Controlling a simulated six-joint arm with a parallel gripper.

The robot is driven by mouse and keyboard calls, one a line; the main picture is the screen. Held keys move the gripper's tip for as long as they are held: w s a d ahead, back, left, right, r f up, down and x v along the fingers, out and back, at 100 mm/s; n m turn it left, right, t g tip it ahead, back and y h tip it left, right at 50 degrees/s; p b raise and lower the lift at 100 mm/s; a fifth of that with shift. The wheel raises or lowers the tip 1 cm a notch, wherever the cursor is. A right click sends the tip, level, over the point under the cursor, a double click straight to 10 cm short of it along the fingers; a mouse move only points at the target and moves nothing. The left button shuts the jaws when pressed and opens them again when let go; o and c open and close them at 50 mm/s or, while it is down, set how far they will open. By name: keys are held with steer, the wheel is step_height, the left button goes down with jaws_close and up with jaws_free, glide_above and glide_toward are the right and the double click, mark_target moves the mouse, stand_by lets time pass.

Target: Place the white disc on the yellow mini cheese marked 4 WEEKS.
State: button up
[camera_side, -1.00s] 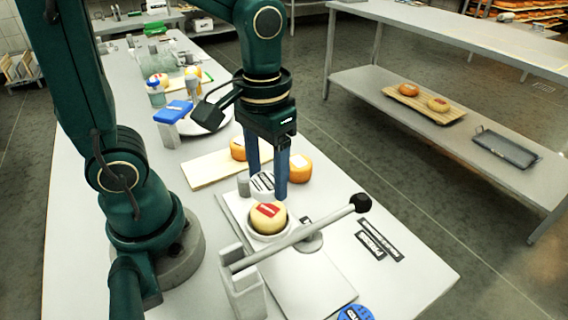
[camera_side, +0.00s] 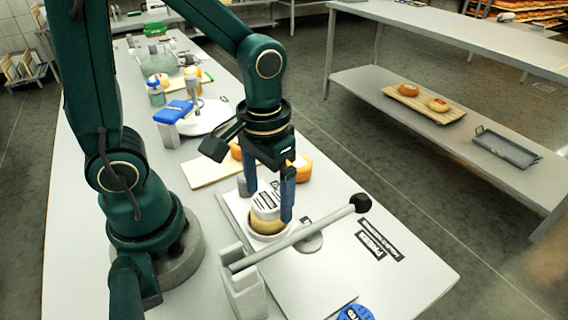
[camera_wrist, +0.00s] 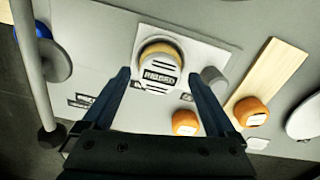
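The white disc (camera_side: 266,198), with black stripes and lettering, lies on the yellow mini cheese (camera_side: 266,226). The cheese sits in a round white holder, and its marked top is hidden under the disc. In the wrist view the disc (camera_wrist: 160,72) covers most of the cheese, with a yellow rim (camera_wrist: 162,44) showing along its upper edge. My gripper (camera_side: 269,200) is open around the disc. In the wrist view, gaps show between the disc and both fingertips of my gripper (camera_wrist: 158,72).
A lever with a black knob (camera_side: 360,203) slants in front of the cheese. Orange cheeses (camera_wrist: 185,122) (camera_wrist: 251,111) stand nearby by a wooden board (camera_wrist: 272,72). A small grey cylinder (camera_wrist: 214,80) stands close to the cheese. Black label strips (camera_side: 376,240) lie on the table at right.

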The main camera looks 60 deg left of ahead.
mark_target(268, 199)
step_height(268, 199, up, 9)
steer(key=s+a+m+t, duration=0.1)
steer(key=s+m+t, duration=0.1)
steer(key=t, duration=0.3)
steer(key=shift+s+t, duration=0.2)
steer(key=shift+t, duration=0.1)
stand_by(0.7)
